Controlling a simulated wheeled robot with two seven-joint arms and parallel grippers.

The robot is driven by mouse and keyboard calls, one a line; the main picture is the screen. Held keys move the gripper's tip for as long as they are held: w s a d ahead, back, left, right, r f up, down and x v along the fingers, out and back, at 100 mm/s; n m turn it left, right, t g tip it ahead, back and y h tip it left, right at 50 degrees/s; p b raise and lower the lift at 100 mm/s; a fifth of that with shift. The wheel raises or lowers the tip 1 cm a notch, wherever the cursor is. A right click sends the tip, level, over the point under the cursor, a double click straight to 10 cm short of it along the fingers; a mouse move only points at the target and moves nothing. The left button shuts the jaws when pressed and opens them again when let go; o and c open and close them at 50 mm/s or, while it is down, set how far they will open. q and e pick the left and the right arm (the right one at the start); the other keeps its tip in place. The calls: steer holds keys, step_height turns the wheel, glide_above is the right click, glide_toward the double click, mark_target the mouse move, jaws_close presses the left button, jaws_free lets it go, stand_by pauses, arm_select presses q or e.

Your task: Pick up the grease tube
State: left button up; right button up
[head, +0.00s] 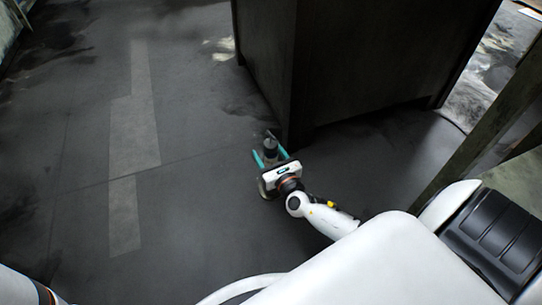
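The grease tube (270,147) appears as a small dark, grey-topped cylinder on the dark floor, beside the lower corner of the large dark cabinet. My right gripper (271,150) reaches down to it from the lower right, with one teal finger on each side of the tube. The fingers look spread, with a little room between them and the tube. The tube's lower part is hidden by the white gripper body. My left gripper is not in view; only a bit of my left arm shows at the bottom left corner.
The large dark cabinet (345,70) stands just behind the tube, its corner very close to the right gripper's fingers. A slanted dark beam (490,130) rises at the right. The grey floor (200,190) to the left is clear, with paler patches.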

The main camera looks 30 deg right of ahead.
steer(key=shift+w, duration=0.1)
jaws_close()
steer(key=shift+r, duration=0.1)
stand_by(0.3)
